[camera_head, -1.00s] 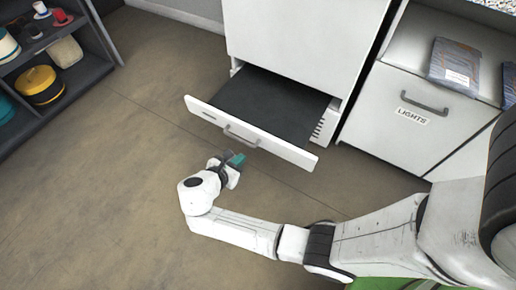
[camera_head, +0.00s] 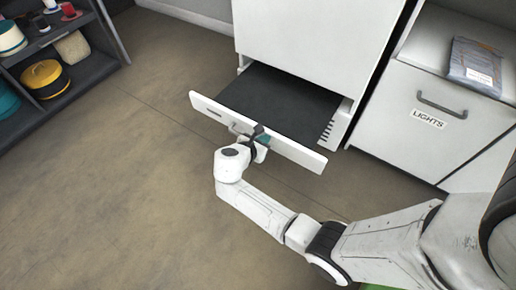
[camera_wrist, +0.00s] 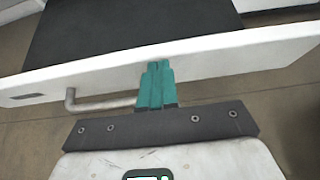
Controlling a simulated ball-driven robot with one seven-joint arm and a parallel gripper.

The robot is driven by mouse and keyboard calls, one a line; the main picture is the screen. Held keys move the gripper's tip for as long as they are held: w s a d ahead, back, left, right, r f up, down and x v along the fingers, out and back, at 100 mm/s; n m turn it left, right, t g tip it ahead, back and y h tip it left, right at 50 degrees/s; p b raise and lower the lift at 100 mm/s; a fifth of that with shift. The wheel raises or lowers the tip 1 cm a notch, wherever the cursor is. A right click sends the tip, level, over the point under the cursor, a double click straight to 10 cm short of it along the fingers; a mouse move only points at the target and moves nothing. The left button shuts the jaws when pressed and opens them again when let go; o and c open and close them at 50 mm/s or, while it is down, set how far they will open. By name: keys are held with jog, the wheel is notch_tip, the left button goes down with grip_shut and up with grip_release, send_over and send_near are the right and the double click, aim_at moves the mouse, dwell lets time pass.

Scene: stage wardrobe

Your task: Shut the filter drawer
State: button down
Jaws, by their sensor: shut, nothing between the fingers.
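The filter drawer (camera_head: 312,158) is pulled out from the bottom of a tall white cabinet, its dark inner floor (camera_head: 280,104) showing and empty. It has a white front with a bar handle. In the wrist view the drawer front (camera_wrist: 215,58) crosses the picture, and the handle (camera_wrist: 100,105) lies just left of the fingers. My gripper (camera_head: 262,137) is at the outer side of the drawer front, near its middle. In the wrist view my gripper (camera_wrist: 156,80) has its teal fingers together and empty, tips at the front; whether they touch is hard to tell.
The white cabinet (camera_head: 315,40) stands above the drawer. To the right is a white unit labelled LIGHTS (camera_head: 425,118) with a bagged item (camera_head: 475,65) on top. A dark shelf (camera_head: 95,60) holds hats and spools at the left. The floor (camera_head: 130,190) in front is clear.

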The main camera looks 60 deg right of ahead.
jog(key=shift+d, duration=0.25)
jog(key=shift+d, duration=0.1)
jog(key=b, duration=0.4)
send_over(300, 102)
jog(key=shift+d, duration=0.1)
dwell(0.3)
